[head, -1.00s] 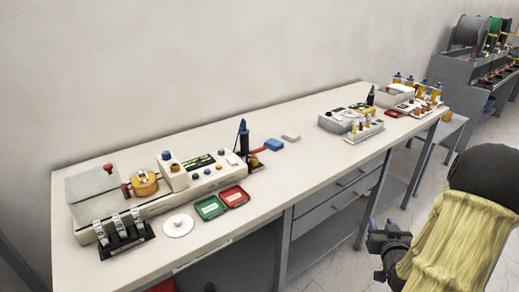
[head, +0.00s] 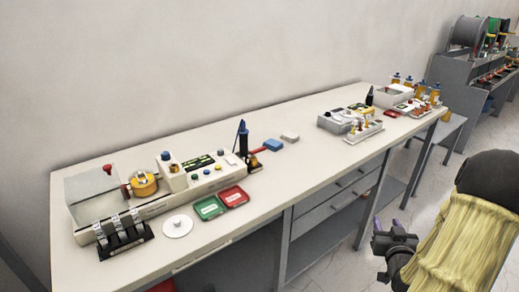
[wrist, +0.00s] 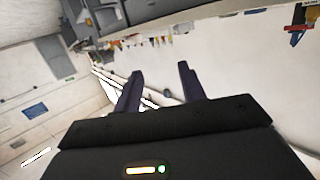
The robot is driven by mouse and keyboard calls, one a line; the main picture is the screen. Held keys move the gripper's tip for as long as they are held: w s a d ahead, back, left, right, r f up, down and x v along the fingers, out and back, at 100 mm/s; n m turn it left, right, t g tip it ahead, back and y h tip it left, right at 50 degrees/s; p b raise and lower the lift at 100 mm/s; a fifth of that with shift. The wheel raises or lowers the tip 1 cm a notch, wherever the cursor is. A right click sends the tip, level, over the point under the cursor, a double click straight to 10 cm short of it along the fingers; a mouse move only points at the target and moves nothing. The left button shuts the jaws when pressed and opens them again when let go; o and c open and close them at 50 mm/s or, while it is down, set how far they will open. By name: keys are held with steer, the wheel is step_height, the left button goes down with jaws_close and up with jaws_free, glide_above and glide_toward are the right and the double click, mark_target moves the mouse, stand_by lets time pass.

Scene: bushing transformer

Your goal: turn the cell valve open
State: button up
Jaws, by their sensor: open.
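A tester (head: 188,185) stands at the left end of the bench in the head view. A round brass-coloured cell (head: 144,184) sits on it, with a red handle (head: 125,191) at its left side. A second red knob (head: 108,168) is behind it. I cannot tell for sure which red part is the cell valve, or how far it is turned. My gripper (head: 391,224) is at the lower right, in front of the bench and far from the cell. Its two dark fingers (wrist: 160,82) are apart and empty in the wrist view.
The long white bench (head: 270,185) holds green (head: 209,208) and red (head: 234,196) trays, a white disc (head: 178,226) and a clip rack (head: 122,236). A second instrument group (head: 350,120) stands at the right. The bench middle is mostly clear.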

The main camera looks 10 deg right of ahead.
steer(key=w+a+f+n+g+y, duration=0.25)
steer(key=a+g, duration=0.35)
steer(key=a, duration=0.8)
steer(key=s+a+r+n+g+y, duration=0.1)
steer(key=s+a+r+g+y, duration=0.1)
steer(key=s+a+g, duration=0.4)
steer(key=s+a+y, duration=0.1)
steer(key=s+a, duration=0.4)
steer(key=a, duration=0.4)
steer(key=shift+s+a+g, duration=0.25)
steer(key=shift+s+g, duration=0.05)
steer(key=shift+s, duration=0.1)
steer(key=shift+w+n, duration=0.1)
steer(key=shift+n, duration=0.15)
steer(key=shift+c, duration=0.5)
